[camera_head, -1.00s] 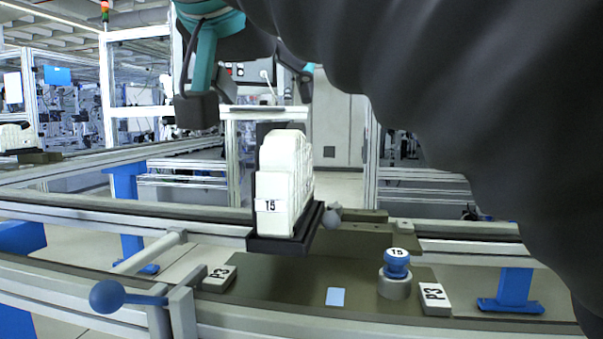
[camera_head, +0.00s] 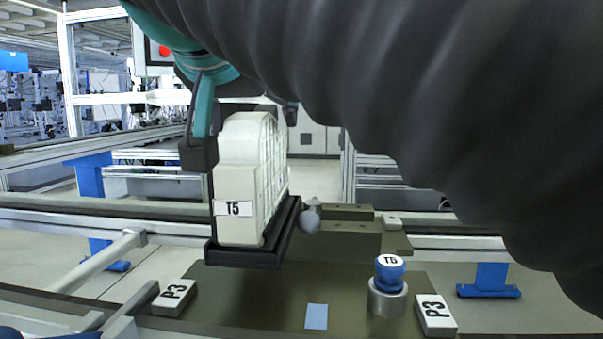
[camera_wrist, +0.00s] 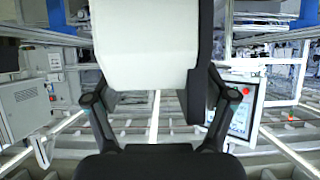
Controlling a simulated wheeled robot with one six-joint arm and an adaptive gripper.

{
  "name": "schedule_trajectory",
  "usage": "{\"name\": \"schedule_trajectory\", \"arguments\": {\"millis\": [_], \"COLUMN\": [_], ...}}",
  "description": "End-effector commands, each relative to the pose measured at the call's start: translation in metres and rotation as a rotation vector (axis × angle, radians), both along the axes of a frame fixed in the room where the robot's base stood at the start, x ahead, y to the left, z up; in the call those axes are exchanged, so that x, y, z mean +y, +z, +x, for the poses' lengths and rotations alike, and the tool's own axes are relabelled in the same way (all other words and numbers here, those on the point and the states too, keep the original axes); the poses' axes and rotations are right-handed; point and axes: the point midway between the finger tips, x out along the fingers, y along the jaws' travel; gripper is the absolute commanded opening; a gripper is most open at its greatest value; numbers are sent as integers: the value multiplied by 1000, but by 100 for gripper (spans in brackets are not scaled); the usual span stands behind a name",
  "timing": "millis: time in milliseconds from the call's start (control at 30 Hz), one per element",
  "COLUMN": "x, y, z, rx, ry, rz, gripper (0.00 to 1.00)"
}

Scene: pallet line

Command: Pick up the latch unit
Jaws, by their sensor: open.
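The latch unit (camera_head: 238,185) is a white, ribbed block with a rounded top and a T5 label. It stands upright in a black holder (camera_head: 245,256) above the pallet. In the wrist view the white unit (camera_wrist: 145,45) fills the upper middle, with a dark strip along its right side. My gripper (camera_head: 243,135) is open, its black fingers on either side of the unit's upper part. In the wrist view my gripper (camera_wrist: 158,98) shows its fingers spread beside the unit. Whether they touch it cannot be told. The far finger is mostly hidden.
A grey ball knob (camera_head: 310,220) sits just right of the holder. Conveyor rails run across. My dark arm covers the upper right.

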Motion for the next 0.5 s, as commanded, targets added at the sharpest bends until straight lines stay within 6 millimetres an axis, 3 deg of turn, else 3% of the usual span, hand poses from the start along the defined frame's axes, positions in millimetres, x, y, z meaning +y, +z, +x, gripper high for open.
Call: {"name": "schedule_trajectory", "arguments": {"millis": [100, 367, 500], "x": [3, 4, 3], "y": [-10, -9, -9], "z": [3, 4, 4], "rx": [0, 0, 0], "ry": [10, 13, 12], "rz": [0, 0, 0], "gripper": [83, 83, 48]}}
